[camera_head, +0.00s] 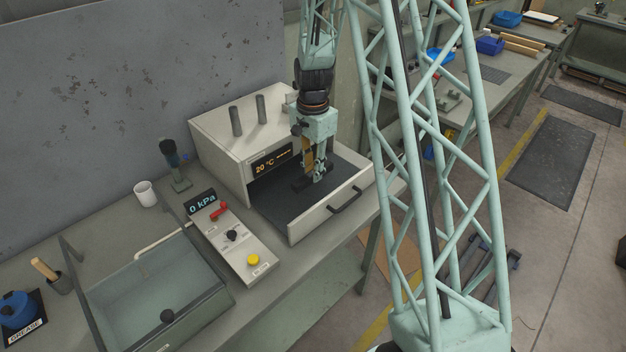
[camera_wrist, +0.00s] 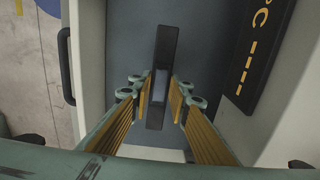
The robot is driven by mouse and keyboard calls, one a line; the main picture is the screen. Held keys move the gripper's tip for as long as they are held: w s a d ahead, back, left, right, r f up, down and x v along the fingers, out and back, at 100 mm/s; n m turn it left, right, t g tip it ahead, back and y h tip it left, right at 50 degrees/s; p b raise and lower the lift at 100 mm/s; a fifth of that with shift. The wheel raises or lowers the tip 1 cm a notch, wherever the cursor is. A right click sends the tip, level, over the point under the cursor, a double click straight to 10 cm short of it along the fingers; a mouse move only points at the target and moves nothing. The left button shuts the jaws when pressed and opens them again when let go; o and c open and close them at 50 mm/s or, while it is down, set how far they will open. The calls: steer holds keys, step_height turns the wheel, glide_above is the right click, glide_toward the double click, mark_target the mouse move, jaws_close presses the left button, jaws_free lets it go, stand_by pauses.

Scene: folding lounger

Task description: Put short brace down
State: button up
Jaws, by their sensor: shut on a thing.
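My gripper (camera_head: 318,176) reaches down into the open drawer (camera_head: 287,213) of a cream oven-like box with a "20 °C" display. In the wrist view, my gripper (camera_wrist: 160,97) is shut on a dark bar, the short brace (camera_wrist: 163,56), with a yellow-lined finger on each side. The brace also shows in the head view (camera_head: 301,185), low over the dark drawer floor. Whether it touches the floor I cannot tell. Part of the brace is hidden by the fingers.
The drawer's front wall carries a black handle (camera_head: 345,200). Two grey posts (camera_head: 237,121) stand on the box top. Left of the drawer are a "0 kPa" control panel (camera_head: 232,238), a white cup (camera_head: 146,193) and a glass-lidded chamber (camera_head: 155,285). Dark drawer floor around the brace is clear.

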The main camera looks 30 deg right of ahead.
steer(key=shift+f, duration=1.8)
steer(key=shift+f+b, duration=0.2)
steer(key=shift+b, duration=0.1)
steer(key=o, duration=0.9)
steer(key=shift+r, duration=0.2)
step_height(320, 180, up, 10)
steer(key=shift+p, duration=0.6)
steer(key=shift+r, duration=1)
steer(key=shift+r, duration=0.1)
